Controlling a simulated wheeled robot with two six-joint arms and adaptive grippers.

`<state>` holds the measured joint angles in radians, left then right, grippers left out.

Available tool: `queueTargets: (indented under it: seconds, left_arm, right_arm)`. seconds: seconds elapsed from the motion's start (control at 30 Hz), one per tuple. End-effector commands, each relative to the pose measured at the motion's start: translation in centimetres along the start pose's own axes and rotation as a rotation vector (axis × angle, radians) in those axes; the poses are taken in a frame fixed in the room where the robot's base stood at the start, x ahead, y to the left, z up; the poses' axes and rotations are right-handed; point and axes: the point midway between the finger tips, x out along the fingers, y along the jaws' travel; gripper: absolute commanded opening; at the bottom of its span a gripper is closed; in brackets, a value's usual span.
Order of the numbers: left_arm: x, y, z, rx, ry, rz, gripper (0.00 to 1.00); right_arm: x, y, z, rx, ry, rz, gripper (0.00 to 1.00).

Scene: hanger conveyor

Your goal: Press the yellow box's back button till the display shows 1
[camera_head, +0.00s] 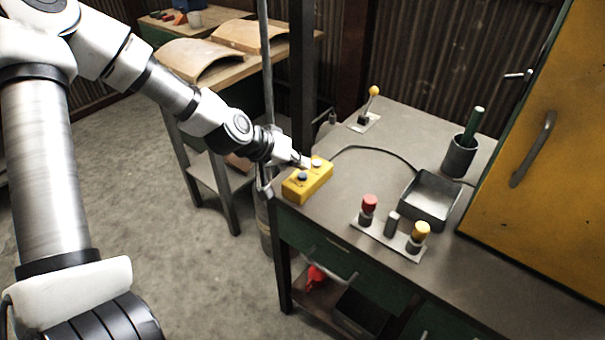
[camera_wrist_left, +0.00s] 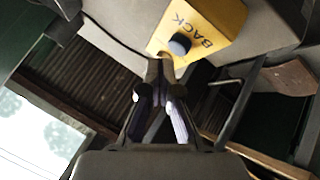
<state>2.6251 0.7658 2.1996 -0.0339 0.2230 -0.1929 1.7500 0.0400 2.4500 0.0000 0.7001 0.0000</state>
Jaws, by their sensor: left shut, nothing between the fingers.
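The yellow box (camera_head: 307,184) sits at the table's near left corner in the head view, with a dark blue button (camera_head: 302,176) and a pale button (camera_head: 316,162) on top. In the left wrist view, the yellow box (camera_wrist_left: 215,22) shows the word BACK beside the dark blue button (camera_wrist_left: 180,44). My left gripper (camera_head: 307,162) is shut and empty, its tips at the pale button's end of the box. In the wrist view its tips (camera_wrist_left: 160,62) are beside the blue button, apart from it; whether they touch the box is unclear. No display is readable. My right gripper is out of view.
A yellow-knobbed lever (camera_head: 374,91), a cup with a green rod (camera_head: 459,157), a grey tray (camera_head: 430,198) and a plate with red and yellow knobs (camera_head: 388,237) stand on the table. A cable runs behind the box. A yellow cabinet (camera_head: 540,190) bounds the right.

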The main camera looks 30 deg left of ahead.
Motion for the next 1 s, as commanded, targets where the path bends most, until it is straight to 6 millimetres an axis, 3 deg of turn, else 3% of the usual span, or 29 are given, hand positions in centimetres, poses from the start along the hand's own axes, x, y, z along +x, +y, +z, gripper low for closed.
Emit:
queueTargets:
  seconds: [1.0]
  left_arm:
    - [0.71, -0.52, 0.53, 0.000, 0.000, 0.000, 0.00]
  right_arm:
    - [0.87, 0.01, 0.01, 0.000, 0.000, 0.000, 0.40]
